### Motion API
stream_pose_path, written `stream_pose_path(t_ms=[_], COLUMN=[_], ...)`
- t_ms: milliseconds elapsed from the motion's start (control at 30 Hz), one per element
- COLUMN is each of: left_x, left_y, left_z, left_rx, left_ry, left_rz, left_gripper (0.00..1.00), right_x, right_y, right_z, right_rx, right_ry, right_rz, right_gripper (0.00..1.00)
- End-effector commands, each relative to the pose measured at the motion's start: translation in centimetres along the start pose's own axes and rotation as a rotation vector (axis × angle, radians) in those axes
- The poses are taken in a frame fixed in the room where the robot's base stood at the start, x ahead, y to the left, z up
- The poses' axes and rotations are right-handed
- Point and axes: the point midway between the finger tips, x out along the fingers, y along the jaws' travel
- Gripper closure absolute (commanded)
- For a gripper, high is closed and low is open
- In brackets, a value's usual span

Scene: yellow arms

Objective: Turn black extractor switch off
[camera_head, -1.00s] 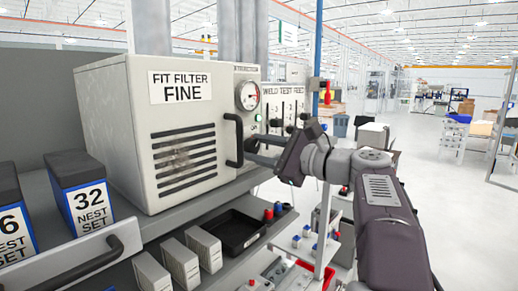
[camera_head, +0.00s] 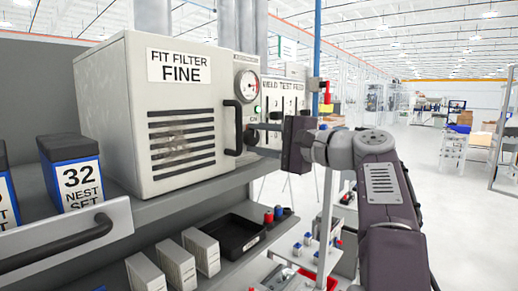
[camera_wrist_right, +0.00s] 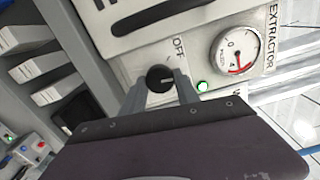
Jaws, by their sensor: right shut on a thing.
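The black extractor switch (camera_wrist_right: 160,77) is a round knob on the pale panel, beside the word OFF and a lit green light (camera_wrist_right: 202,86). A light mark on the knob points right in the wrist view, not straight at OFF. My right gripper (camera_wrist_right: 161,84) has one finger on each side of the knob and is shut on it. In the head view, my right gripper (camera_head: 262,132) reaches the right face of the extractor box (camera_head: 183,125), below the gauge (camera_head: 246,86). The fingers largely hide the switch there. My left gripper is not in view.
A black handle (camera_head: 233,128) sticks out from the box just left of my right gripper. A weld test panel (camera_head: 283,97) stands behind it. The shelf below holds a black tray (camera_head: 236,234) and pale blocks (camera_head: 174,262). Open floor lies to the right.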

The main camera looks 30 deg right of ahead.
Motion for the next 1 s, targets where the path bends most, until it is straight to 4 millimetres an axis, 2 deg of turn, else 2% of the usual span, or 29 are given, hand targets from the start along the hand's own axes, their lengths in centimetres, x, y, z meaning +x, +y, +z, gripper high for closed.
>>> stream_pose_path(t_ms=[100, 600, 1000], left_x=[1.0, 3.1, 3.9], left_y=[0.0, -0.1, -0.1], left_z=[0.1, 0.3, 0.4], left_rx=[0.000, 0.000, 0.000], left_ry=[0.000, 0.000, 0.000], left_rz=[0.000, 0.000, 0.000], left_gripper=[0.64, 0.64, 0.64], right_x=[0.0, 0.0, 0.1], right_y=[0.4, 0.3, 0.4], right_z=[0.0, 0.0, -0.1], right_rx=[-0.110, -0.571, -0.820], right_ry=[-0.002, -0.003, -0.006], right_rz=[0.001, 0.003, 0.007], right_gripper=[1.00, 1.00, 1.00])
